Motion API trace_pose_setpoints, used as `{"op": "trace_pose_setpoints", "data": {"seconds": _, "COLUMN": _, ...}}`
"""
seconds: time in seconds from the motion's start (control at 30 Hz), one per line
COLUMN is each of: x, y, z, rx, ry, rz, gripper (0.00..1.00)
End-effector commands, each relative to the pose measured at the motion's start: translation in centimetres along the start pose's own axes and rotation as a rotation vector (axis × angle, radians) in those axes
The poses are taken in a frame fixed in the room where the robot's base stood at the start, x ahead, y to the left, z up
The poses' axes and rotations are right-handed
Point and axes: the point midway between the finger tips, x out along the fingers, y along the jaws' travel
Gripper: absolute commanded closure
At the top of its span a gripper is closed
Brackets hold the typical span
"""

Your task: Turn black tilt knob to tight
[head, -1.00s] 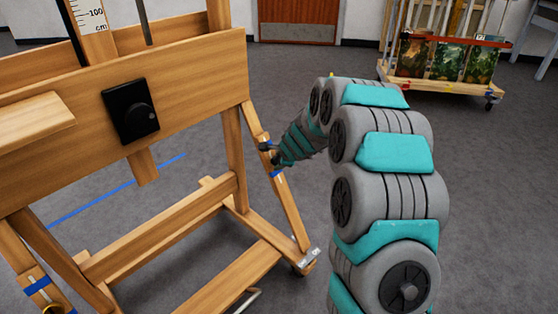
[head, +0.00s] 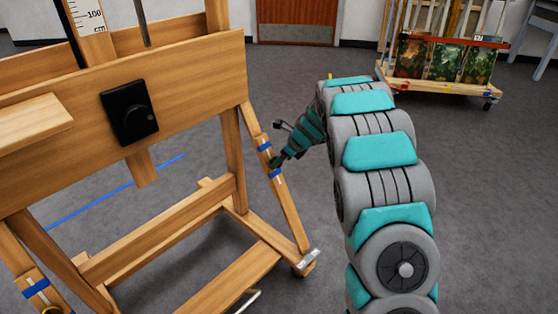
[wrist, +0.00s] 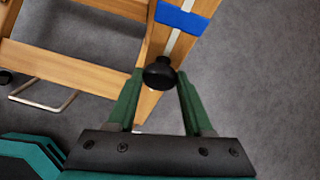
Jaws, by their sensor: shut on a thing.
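A black round knob (wrist: 160,73) sits on the slanted wooden strut (wrist: 178,45) of the easel, just below a blue band. In the wrist view my gripper (wrist: 161,80) has one green finger on each side of the knob and is shut on it. In the head view my gripper (head: 275,162) is at the strut (head: 289,212), between two blue bands. The knob cannot be made out there. Markings that tell tight from loose are not readable.
The easel's lower beams (head: 160,225) spread below. A wheeled cart with pictures (head: 440,85) stands at the back right. Grey floor to the right is open.

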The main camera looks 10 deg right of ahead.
Motion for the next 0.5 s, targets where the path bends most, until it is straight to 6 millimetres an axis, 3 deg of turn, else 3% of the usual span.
{"op": "trace_pose_setpoints", "data": {"seconds": 0.5, "x": 0.17, "y": 0.02, "z": -0.3, "rx": 0.033, "ry": -0.001, "rz": 0.019, "gripper": 1.0}}
